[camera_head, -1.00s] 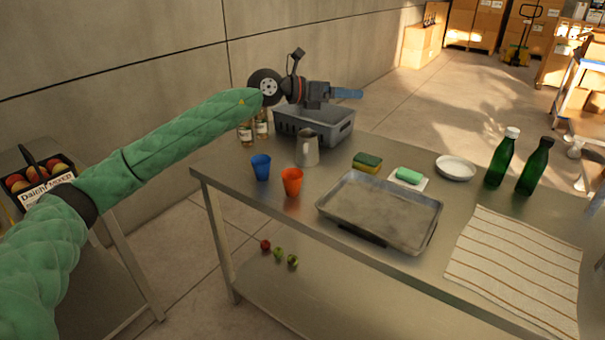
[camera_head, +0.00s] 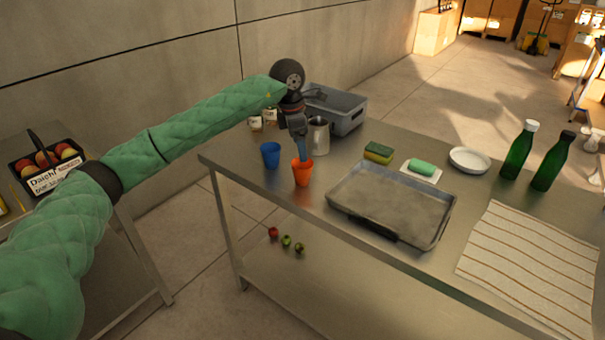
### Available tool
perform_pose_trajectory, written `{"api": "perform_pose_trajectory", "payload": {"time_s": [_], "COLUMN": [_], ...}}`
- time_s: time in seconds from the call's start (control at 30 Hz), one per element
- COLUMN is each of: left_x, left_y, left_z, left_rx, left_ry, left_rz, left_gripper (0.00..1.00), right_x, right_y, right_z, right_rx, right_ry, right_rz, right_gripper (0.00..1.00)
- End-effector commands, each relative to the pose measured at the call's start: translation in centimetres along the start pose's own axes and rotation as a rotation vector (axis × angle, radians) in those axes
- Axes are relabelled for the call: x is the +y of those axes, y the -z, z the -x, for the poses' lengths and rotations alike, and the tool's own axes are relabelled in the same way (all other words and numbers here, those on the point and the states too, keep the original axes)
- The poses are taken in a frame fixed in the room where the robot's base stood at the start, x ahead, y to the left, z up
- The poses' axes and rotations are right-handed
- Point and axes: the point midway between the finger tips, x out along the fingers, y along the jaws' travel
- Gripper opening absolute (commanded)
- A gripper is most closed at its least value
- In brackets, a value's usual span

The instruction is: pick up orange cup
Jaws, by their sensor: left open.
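The orange cup (camera_head: 302,174) stands upright on the steel table, near its left end. The left gripper is open. Whether a finger reaches inside the cup or stays behind it, and whether it touches, I cannot tell. My right gripper is not in view.
A blue cup (camera_head: 270,154) stands close to the left of the orange cup. A metal pitcher (camera_head: 319,137) is just behind, with a grey bin (camera_head: 346,112) beyond. A metal tray (camera_head: 391,203) lies to the right. Small bottles (camera_head: 270,117) stand behind.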

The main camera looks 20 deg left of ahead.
Motion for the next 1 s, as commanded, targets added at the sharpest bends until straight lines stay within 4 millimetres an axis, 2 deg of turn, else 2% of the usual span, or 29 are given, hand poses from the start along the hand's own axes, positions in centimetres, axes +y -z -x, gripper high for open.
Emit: {"api": "perform_pose_trajectory", "payload": {"time_s": [0.2,0.37,0.5,0.57,0.63,0.7,0.83,1.0], "left_x": [0.0,-0.1,-0.1,-0.2,-0.1,-0.1,-0.1,-0.1], "left_y": [0.0,0.0,0.1,0.2,0.1,0.2,0.2,0.2], "left_z": [-1.9,-2.8,-4.2,-5.0,-5.9,-6.5,-7.2,-7.3], "left_rx": [-0.001,-0.001,-0.001,-0.001,-0.003,-0.003,-0.003,-0.003], "left_ry": [0.001,0.003,0.003,0.004,0.002,0.002,0.001,0.0], "left_rz": [-0.001,-0.001,-0.001,0.0,-0.001,-0.001,-0.001,-0.001], "left_gripper": [0.82,0.82,0.82,0.82,0.82,0.82,0.82,0.82], "right_x": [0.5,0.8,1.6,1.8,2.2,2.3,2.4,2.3], "right_y": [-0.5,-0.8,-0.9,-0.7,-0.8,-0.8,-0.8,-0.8], "right_z": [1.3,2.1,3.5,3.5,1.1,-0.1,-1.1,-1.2], "right_rx": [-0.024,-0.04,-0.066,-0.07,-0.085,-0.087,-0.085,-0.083], "right_ry": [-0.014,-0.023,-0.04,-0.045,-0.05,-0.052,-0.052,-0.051], "right_rz": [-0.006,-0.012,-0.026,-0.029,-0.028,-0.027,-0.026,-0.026], "right_gripper": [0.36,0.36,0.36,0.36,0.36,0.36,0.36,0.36]}}
